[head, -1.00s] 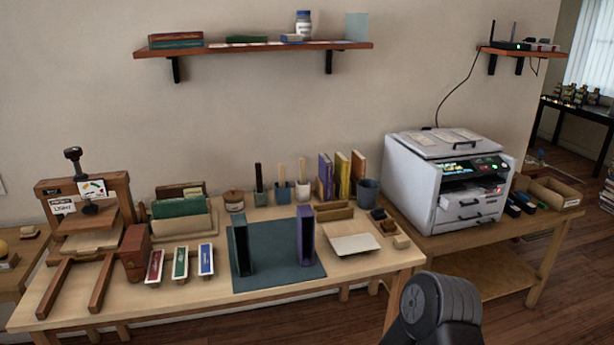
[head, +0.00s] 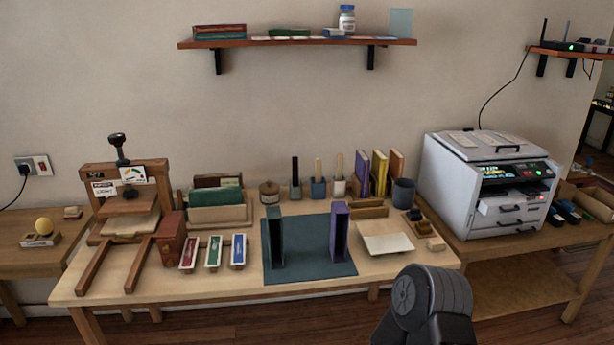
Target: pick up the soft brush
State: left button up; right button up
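Three small pots stand at the back of the wooden worktable, each with an upright handle: a dark pot with a black handle (head: 295,172), a blue-grey pot with a wooden handle (head: 318,168), and a white pot with a pale wooden handle (head: 339,168). I cannot tell which of these is the soft brush; any bristles are hidden or too small to make out. Neither of my grippers is in view. Only a dark rounded link of my own arm shows at the lower right, in front of the table.
The worktable (head: 205,288) also holds a wooden press (head: 125,172), a green mat (head: 306,272) with two upright bookends, a cream board (head: 386,239) and a grey cup (head: 403,192). A printer (head: 488,185) stands on the right table. A shelf (head: 300,43) hangs above.

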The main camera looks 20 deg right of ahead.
aim_at(340, 156)
jog(key=i+l+u, duration=0.25)
jog(key=l+u, duration=0.2)
jog(key=i+l+u, duration=0.25)
jog(key=l, duration=0.2)
jog(key=l+u, duration=0.2)
jog(key=l, duration=0.15)
jog(key=i+l, duration=0.1)
jog(key=l, duration=0.5)
jog(key=i+l, duration=0.1)
jog(key=l, duration=0.55)
jog(key=i+u, duration=0.05)
